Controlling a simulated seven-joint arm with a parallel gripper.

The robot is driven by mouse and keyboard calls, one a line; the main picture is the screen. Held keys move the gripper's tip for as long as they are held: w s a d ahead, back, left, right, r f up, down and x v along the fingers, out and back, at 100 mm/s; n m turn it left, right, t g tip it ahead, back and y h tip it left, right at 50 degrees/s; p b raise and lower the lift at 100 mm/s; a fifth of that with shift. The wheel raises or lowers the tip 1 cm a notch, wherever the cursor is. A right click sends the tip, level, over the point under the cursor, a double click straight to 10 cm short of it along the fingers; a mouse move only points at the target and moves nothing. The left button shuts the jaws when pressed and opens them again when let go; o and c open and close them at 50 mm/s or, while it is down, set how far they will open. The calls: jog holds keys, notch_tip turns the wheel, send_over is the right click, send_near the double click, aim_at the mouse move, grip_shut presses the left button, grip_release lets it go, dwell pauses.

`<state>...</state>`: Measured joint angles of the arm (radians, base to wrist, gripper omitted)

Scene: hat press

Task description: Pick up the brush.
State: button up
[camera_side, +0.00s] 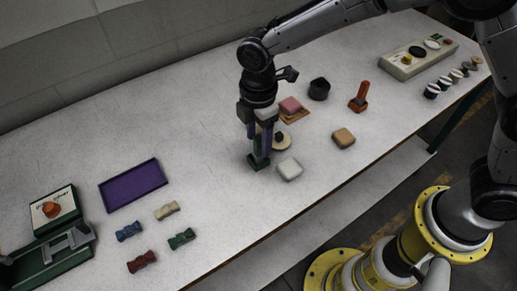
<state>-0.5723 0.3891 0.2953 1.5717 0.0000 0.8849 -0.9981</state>
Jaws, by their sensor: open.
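No thing here can be made out as the brush with certainty. An orange tool with a raised handle (360,93) stands right of centre on the white table and may be the brush. A round beige piece with a dark top (281,141) is just right of my gripper, partly behind it. My gripper (258,161) points down, with its fingertips low at the table, left of the orange tool and well apart from it. It is open, and I see nothing clearly held in it.
Near my gripper are a white block (290,169), a tan block (343,138), a pink block on a board (291,106) and a black round object (319,89). A purple tray (133,186) and several bow-shaped pieces (182,238) lie left. A button panel (419,58) stands back right.

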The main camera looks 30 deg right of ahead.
jog(key=shift+c, duration=0.3)
grip_shut()
jog(key=shift+r, duration=0.15)
jog(key=shift+r, duration=0.55)
jog(key=s+d+r, duration=0.7)
jog(key=s+r, duration=0.4)
jog(key=shift+s+d+r, duration=0.3)
jog(key=shift+s+r, duration=0.05)
jog(key=shift+s, duration=0.05)
